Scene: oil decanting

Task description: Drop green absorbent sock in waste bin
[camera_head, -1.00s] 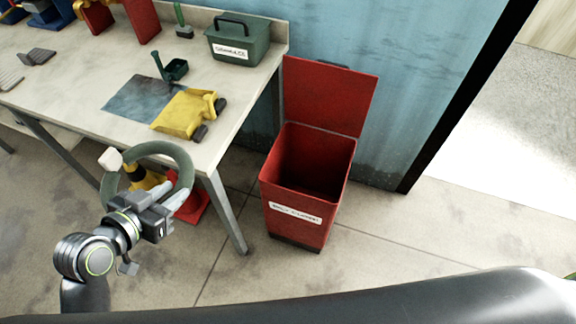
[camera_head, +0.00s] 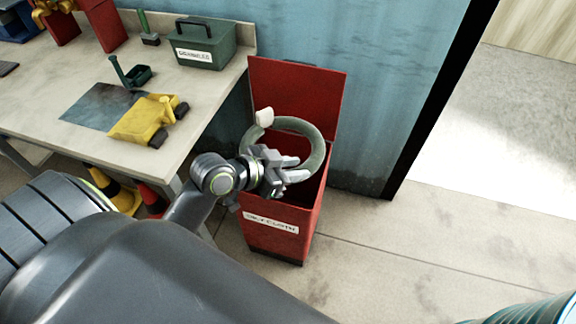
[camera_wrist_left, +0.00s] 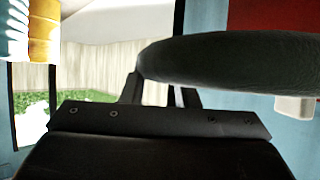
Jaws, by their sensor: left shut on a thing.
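The green absorbent sock (camera_head: 318,149) is a curved grey-green tube with a pale end tag (camera_head: 264,117). My left gripper (camera_head: 284,168) is shut on it and holds it over the open mouth of the red waste bin (camera_head: 272,241). The bin's lid (camera_head: 297,95) stands raised at the back, and a white label is on its front. The gripper and sock hide part of the bin's opening. In the left wrist view the sock (camera_wrist_left: 235,62) lies across the fingers, with its pale tag (camera_wrist_left: 295,108) at the right. My right gripper is not in view.
A workbench (camera_head: 40,100) at the left carries a green box (camera_head: 203,45), a yellow item (camera_head: 146,120), a dark cloth (camera_head: 95,108) and a small green scoop (camera_head: 134,75). A blue wall (camera_head: 390,70) stands behind the bin.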

